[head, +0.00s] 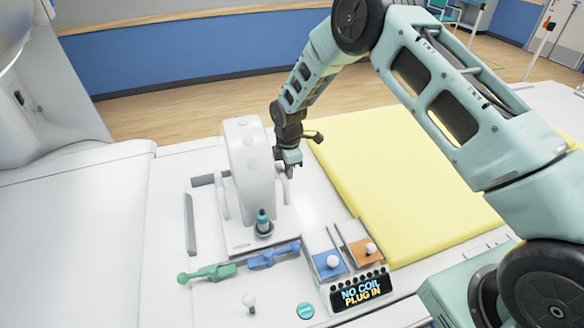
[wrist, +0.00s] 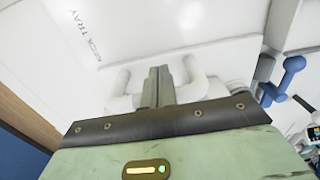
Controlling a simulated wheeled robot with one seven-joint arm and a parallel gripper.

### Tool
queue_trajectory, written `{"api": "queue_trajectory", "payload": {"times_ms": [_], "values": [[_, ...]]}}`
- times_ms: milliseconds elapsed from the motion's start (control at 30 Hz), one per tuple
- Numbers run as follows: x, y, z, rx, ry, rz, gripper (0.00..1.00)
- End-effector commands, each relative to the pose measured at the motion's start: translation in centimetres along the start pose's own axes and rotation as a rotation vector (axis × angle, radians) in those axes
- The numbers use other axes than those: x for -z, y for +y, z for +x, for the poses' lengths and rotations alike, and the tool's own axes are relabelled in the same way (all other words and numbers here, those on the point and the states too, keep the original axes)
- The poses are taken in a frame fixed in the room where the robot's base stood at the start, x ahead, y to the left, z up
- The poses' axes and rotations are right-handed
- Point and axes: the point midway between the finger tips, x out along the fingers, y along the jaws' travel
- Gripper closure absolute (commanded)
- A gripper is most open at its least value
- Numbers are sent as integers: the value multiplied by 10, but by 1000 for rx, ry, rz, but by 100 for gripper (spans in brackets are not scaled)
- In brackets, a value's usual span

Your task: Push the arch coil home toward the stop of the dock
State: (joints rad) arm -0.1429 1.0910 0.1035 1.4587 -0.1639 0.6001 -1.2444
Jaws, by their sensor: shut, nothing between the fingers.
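The arch coil (head: 250,160) is a tall white arch standing upright on the pale dock plate (head: 240,243). My gripper (head: 289,170) is at the arch's right side, low beside its white handle. In the wrist view my gripper's closed fingers (wrist: 159,76) point at the white coil body (wrist: 215,62), between two white handle posts (wrist: 190,78). I cannot tell whether the fingertips touch it. A grey bar (head: 205,180) lies at the dock's far left; I cannot tell whether it is the stop. A teal-topped plug (head: 263,220) stands in front of the arch.
A green lever (head: 207,273) and a blue lever (head: 274,256) lie in front of the dock. Blue (head: 328,264) and orange (head: 363,252) knobbed slides stand right. A display (head: 361,291) reads "NO COIL PLUG IN". A yellow mat (head: 400,180) lies right.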

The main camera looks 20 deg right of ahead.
Motion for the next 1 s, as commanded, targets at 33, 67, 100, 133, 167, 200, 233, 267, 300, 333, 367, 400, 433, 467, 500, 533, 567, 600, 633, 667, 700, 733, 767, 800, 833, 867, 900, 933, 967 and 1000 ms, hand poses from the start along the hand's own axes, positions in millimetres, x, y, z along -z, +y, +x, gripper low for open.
{"api": "queue_trajectory", "payload": {"times_ms": [33, 67, 100, 133, 167, 200, 233, 267, 300, 333, 367, 400, 433, 467, 500, 533, 567, 600, 633, 667, 700, 733, 767, 800, 833, 867, 900, 933, 967, 1000], "values": [[0, 0, 0, 0, 0, 0, 100], [0, 0, 0, 0, 0, 0, 100], [0, 0, 0, 0, 0, 0, 100], [0, 0, 0, 0, 0, 0, 100], [1, 0, 0, 0, 0, 0, 100], [4, 0, 1, 0, 1, -1, 100], [7, 0, 2, -1, 1, -2, 100], [12, 1, 3, -1, 2, -3, 100], [21, 1, 4, -3, 3, -4, 100], [29, 1, 5, -3, 4, -6, 100], [36, 0, 6, -2, 4, -6, 100], [46, 0, 6, -2, 4, -7, 100], [52, 0, 6, -3, 4, -6, 100], [58, 0, 5, -2, 3, -5, 100], [65, 0, 5, -2, 2, -5, 100], [69, 0, 4, -2, 2, -4, 100], [72, 0, 3, -1, 2, -3, 100], [76, 0, 2, -1, 1, -3, 100], [78, 0, 2, -1, 1, -2, 100], [79, 0, 1, -1, 2, -1, 100], [80, 0, 0, -1, 2, -1, 100], [80, 0, 0, -1, 2, 0, 100], [80, 0, 0, -1, 2, 0, 100], [80, 0, -1, 0, 2, 0, 100], [80, 0, -1, 0, 2, 0, 100], [80, 0, -1, 0, 2, 0, 100], [80, 0, -1, 0, 2, 0, 100], [80, 0, -1, 0, 2, 0, 100], [80, 0, -1, 0, 2, 0, 100], [79, 0, -1, 0, 1, 0, 100]]}}
